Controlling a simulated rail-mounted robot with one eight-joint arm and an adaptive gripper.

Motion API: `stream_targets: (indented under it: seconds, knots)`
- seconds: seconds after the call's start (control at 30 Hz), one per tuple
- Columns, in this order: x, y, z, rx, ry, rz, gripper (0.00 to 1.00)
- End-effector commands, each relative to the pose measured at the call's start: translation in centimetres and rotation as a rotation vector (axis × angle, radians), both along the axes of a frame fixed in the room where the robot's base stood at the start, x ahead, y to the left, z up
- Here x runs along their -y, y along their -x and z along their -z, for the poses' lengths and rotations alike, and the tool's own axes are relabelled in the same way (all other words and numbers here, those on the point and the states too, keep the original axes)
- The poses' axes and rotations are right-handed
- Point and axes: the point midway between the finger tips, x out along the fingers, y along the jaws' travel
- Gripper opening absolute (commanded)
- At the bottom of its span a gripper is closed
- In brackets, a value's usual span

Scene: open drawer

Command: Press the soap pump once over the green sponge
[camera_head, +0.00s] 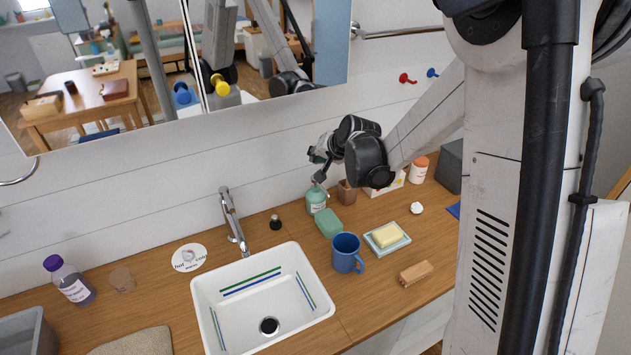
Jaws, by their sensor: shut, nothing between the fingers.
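A white sink (212,292) with a tap (233,220) lies to the left. A blue mug (346,253) stands in front of the sponge. A soap dish (371,243) holds a yellow bar to the right. A brown cup (347,192) stands close beside the bottle. A mirror hangs above.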

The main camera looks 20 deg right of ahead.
Motion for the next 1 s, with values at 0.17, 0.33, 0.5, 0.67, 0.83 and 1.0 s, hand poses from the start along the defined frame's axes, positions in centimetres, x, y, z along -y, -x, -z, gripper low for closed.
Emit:
stream_targets:
  seconds: [0.17,0.33,0.5,0.67,0.83,1.0]
  knots:
    - [0.0,0.0,2.5,0.0,0.0,0.0,0.0]
    - [0.0,0.0,3.3,0.0,0.0,0.0,0.0]
    - [0.0,0.0,3.3,0.0,0.0,0.0,0.0]
    - [0.0,0.0,3.3,0.0,0.0,0.0,0.0]
    - [0.0,0.0,3.3,0.0,0.0,0.0,0.0]
    - [0.0,0.0,3.3,0.0,0.0,0.0,0.0]
